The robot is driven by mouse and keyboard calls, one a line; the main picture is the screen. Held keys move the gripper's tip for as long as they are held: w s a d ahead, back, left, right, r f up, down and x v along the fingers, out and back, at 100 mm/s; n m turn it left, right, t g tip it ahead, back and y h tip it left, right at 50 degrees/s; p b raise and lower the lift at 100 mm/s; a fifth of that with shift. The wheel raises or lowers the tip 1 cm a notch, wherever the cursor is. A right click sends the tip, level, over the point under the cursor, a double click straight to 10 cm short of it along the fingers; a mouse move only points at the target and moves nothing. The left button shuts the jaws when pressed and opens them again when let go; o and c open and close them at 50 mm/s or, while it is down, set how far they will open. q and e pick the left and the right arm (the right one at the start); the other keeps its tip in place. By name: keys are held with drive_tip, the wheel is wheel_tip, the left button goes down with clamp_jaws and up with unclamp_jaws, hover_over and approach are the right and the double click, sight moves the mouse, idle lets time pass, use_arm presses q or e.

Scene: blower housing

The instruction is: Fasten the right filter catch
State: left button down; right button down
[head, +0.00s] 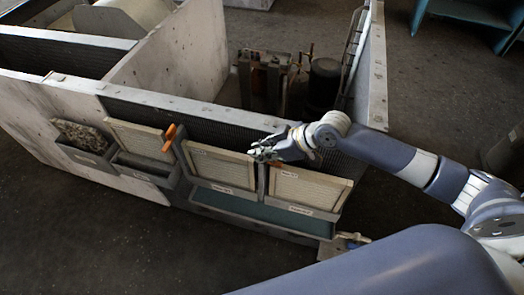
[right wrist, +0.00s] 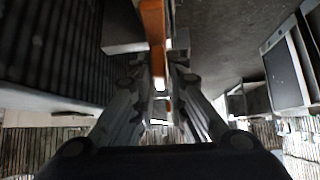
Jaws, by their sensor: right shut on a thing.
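My right gripper (head: 262,152) is at the top of the housing's front, between the middle filter panel (head: 222,167) and the right filter panel (head: 309,188). In the right wrist view its fingers (right wrist: 165,80) are shut on an orange catch handle (right wrist: 153,25). In the head view the gripper mostly hides this right catch, so I cannot tell its angle there. The other orange catch (head: 169,137) stands tilted between the left filter panel (head: 139,138) and the middle one. My left gripper is not in view.
A teal trough (head: 258,213) runs below the panels. Pipes and a dark cylinder (head: 323,85) stand inside the housing. The floor in front is clear.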

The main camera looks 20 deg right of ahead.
drive_tip(key=shift+n+g+y+b, duration=0.4)
drive_tip(key=shift+n+b, duration=0.05)
drive_tip(key=shift+n, duration=0.25)
drive_tip(key=c, duration=1.7)
unclamp_jaws()
drive_tip(key=shift+o, duration=0.2)
drive_tip(key=shift+d, duration=0.1)
drive_tip(key=v, duration=1.2)
